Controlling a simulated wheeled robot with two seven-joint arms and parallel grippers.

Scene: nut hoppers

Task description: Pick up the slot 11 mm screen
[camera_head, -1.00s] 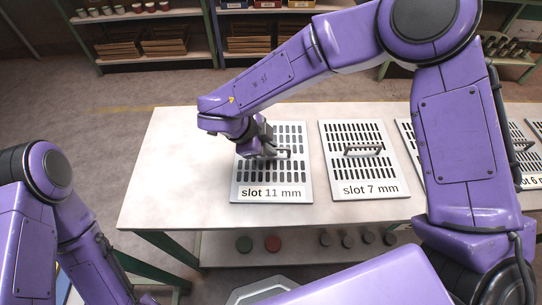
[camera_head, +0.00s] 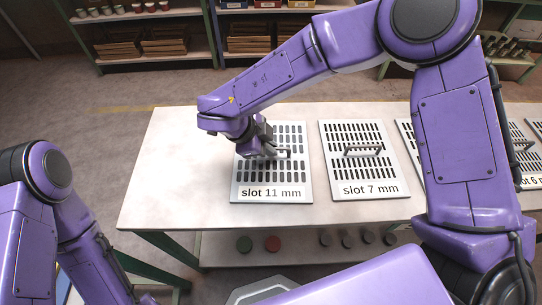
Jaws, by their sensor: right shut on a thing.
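The slot 11 mm screen (camera_head: 296,172) is a light grey plate with rows of long slots and a printed label at its front edge. It lies flat on the white table. My right gripper (camera_head: 271,152) is shut on the handle of this screen, near the plate's middle. The gripper and forearm hide part of the handle and the plate's upper left. My left arm shows at the lower left, but its gripper is outside the view.
The slot 7 mm screen (camera_head: 361,174) lies just to the right with its handle up. More screens lie farther right, partly behind my right arm. The white table (camera_head: 172,175) is bare on the left. Shelves with boxes stand at the back.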

